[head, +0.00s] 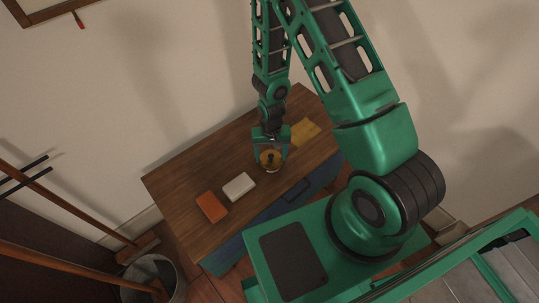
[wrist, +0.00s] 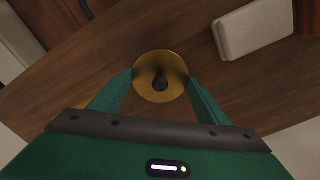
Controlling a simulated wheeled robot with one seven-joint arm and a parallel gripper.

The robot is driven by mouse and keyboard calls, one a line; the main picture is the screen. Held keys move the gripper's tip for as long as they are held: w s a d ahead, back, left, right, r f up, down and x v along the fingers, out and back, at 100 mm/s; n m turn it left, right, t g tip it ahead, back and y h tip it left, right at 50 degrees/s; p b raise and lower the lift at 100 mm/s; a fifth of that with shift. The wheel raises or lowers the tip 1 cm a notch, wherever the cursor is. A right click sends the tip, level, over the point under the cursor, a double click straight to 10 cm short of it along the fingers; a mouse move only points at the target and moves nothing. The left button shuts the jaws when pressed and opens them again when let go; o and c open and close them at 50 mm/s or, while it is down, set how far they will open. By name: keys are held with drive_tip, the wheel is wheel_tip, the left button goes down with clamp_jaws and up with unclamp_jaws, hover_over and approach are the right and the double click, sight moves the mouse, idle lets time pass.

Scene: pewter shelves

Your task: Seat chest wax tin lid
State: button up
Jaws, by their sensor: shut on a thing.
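A round brass-coloured wax tin lid (wrist: 148,64) with a dark knob shows in the wrist view, and in the head view the lid (head: 263,160) is near the middle of the wooden chest top (head: 190,167). My gripper (wrist: 160,80) is shut on the lid, one finger on each side of its rim. In the head view my gripper (head: 270,156) reaches down over the chest. The tin body cannot be told apart beneath the lid. I cannot tell whether the lid touches anything below.
A white block (head: 239,187) and an orange block (head: 212,206) lie left of my gripper. A yellow cloth (head: 305,131) lies to the right. The chest's blue front (head: 318,178) has a dark handle. A grey bin (head: 152,278) and brooms stand at lower left.

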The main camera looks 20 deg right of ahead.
drive_tip(key=o, duration=1.1)
drive_tip(key=shift+r, duration=3.5)
